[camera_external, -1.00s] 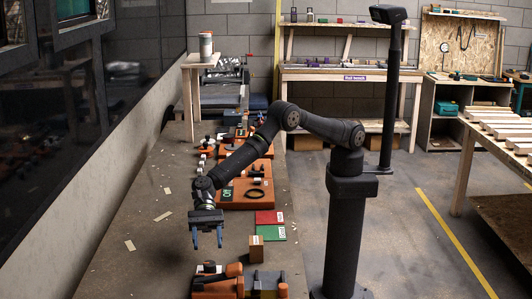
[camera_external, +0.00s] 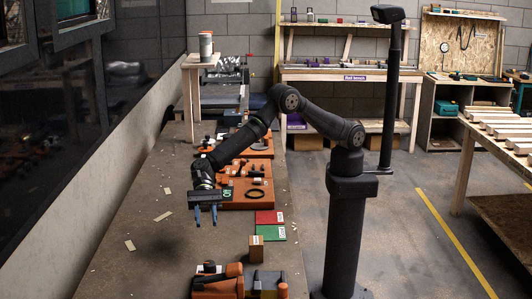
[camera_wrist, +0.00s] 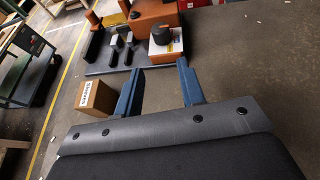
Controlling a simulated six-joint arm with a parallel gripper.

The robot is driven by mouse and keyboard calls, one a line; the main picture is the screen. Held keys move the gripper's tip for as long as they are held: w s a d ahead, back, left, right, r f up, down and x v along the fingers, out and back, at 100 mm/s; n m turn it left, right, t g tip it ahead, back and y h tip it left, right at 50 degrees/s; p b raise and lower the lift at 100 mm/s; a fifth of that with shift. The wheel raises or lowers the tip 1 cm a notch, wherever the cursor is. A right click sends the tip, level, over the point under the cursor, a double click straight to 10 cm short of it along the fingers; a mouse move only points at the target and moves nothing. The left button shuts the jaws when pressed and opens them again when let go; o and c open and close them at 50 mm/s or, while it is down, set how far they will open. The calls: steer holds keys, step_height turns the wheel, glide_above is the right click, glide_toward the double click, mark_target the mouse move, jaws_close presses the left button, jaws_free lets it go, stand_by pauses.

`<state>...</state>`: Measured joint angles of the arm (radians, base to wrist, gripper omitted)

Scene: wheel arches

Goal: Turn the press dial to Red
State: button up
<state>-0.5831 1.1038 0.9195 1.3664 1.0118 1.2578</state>
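An orange press unit (camera_external: 222,287) stands at the near end of the bench. A black round knob (camera_wrist: 160,33) with an orange mark sits on a white and yellow base in the wrist view; it looks like the press dial. It appears as a small dark knob (camera_external: 209,266) in the external view. Its labels are too small to read. My gripper (camera_external: 206,218) hangs above the bench, apart from the press unit. Its two blue fingers point down in the external view. In the wrist view my gripper (camera_wrist: 159,72) is open and empty.
A brown labelled box (camera_external: 256,249) stands on the bench to the right of my gripper, with red (camera_external: 269,217) and green (camera_external: 272,234) plates behind it. Several orange units line the bench farther back. The bench's left side is mostly clear.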

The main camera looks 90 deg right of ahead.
steer(key=shift+s+a+n, duration=0.25)
steer(key=shift+a+n, duration=0.1)
steer(key=shift+n, duration=0.15)
steer(key=c, duration=0.3)
steer(key=s+a+n+h, duration=0.1)
steer(key=a+n, duration=0.1)
steer(key=n, duration=0.2)
steer(key=s+a+n+h, duration=0.1)
steer(key=a+n+h, duration=0.1)
steer(key=n, duration=0.2)
steer(key=s+a+f+n+h, duration=0.1)
steer(key=s+n, duration=0.1)
steer(key=n, duration=0.2)
steer(key=shift+s+a+f, duration=0.1)
steer(key=shift+a, duration=0.3)
jaws_close()
steer(key=n+t+h, duration=0.4)
steer(key=n+t, duration=0.1)
steer(key=n, duration=1)
glide_toward(210, 268)
steer(key=shift+s+d+f, duration=0.1)
steer(key=shift+d+f, duration=0.05)
steer(key=shift+f, duration=1.5)
steer(key=shift+s+d+f, duration=0.1)
steer(key=shift+d+f, duration=0.05)
steer(key=shift+f, duration=1.45)
